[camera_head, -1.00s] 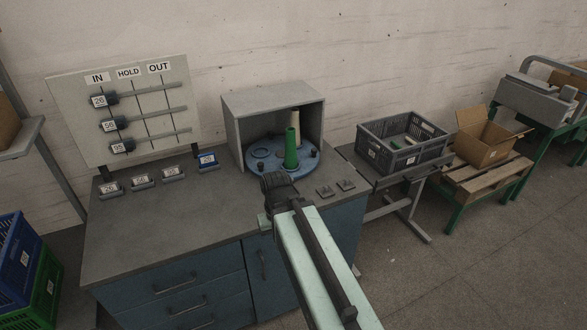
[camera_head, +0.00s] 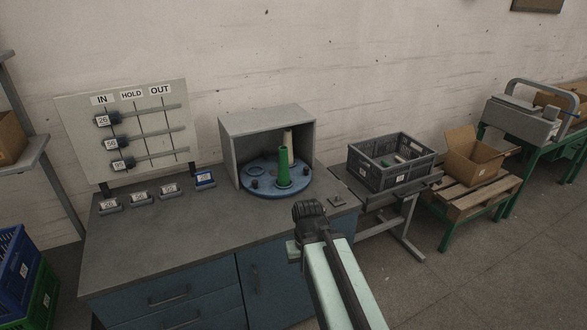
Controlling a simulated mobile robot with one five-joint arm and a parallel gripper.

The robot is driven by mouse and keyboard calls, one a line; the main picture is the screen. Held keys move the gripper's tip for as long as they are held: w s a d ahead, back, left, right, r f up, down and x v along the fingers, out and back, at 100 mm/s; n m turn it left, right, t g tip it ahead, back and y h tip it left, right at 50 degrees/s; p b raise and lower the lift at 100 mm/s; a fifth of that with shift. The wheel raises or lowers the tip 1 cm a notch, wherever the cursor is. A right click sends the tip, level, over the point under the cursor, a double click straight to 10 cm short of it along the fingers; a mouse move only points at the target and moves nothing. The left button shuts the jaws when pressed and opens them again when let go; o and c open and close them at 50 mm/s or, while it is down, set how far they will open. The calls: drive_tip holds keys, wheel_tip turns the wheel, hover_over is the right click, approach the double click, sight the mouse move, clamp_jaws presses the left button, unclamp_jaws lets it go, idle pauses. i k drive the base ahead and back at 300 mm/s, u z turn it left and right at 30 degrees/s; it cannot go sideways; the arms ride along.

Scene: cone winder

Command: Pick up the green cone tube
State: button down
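The green cone tube (camera_head: 283,166) stands upright on the blue round turntable (camera_head: 268,189), near its front, at the mouth of a grey open-fronted box. A pale cone tube (camera_head: 289,139) stands behind it, partly hidden by it. My gripper (camera_head: 308,208) is in front of the turntable and to the right of the green tube, over the counter's front edge, apart from the tube. Its fingers are dark and small here, seen from behind, so I cannot tell if they are open.
A grey box (camera_head: 226,129) encloses the turntable's back and sides. Small labelled blocks (camera_head: 170,188) line the counter's left. A sliding-tag board (camera_head: 130,130) stands behind them. A dark crate (camera_head: 377,179) stands to the right. The counter's front left (camera_head: 170,235) is clear.

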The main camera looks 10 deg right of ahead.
sight(284, 181)
drive_tip(key=i, duration=1)
drive_tip(key=u, duration=3.6)
drive_tip(key=k, duration=1.65)
drive_tip(key=z, duration=0.8)
